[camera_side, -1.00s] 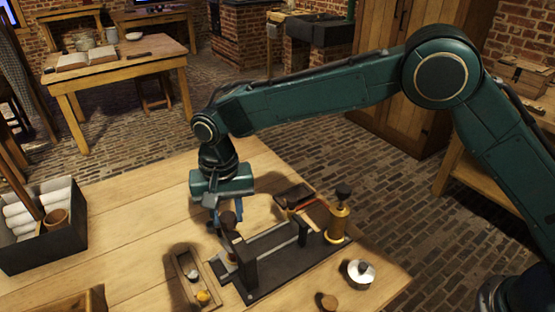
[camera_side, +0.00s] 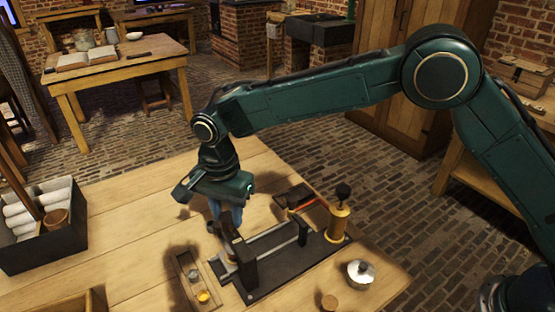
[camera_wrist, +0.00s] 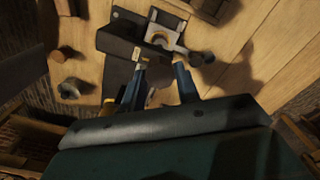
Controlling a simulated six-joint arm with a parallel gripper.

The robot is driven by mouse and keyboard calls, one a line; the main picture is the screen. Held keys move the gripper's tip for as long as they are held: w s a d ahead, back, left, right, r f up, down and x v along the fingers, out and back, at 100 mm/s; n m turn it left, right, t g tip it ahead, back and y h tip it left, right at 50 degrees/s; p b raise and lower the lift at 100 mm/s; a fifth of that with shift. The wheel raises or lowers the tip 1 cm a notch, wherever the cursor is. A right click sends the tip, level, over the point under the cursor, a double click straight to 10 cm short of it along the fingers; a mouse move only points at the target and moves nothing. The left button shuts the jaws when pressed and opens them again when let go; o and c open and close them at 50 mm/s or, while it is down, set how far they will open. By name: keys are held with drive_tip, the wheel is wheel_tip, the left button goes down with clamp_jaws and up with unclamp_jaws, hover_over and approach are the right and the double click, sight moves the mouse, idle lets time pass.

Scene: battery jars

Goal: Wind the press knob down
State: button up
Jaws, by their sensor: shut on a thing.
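The press (camera_side: 292,262) is a dark base on the wooden bench with an upright block at its left end and a rail along it. Its dark brown knob (camera_side: 229,232) stands by the upright block and is mostly hidden behind my fingers. My gripper (camera_side: 226,214) points down over this end of the press, its blue fingers shut on the knob.
A brass cylinder with a black top (camera_side: 339,222) stands at the press's right end. A small wooden tray (camera_side: 186,285) with small pieces lies front left. A silver-lidded jar (camera_side: 360,272) and a cork-like piece (camera_side: 329,302) stand front right. A dark box (camera_side: 42,246) with white rolls is far left.

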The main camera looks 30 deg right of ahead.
sight(228, 216)
drive_tip(key=shift+r, duration=0.1)
drive_tip(key=o, duration=1)
wheel_tip(228, 216, up, 14)
drive_tip(key=shift+f, duration=0.1)
idle(0.4)
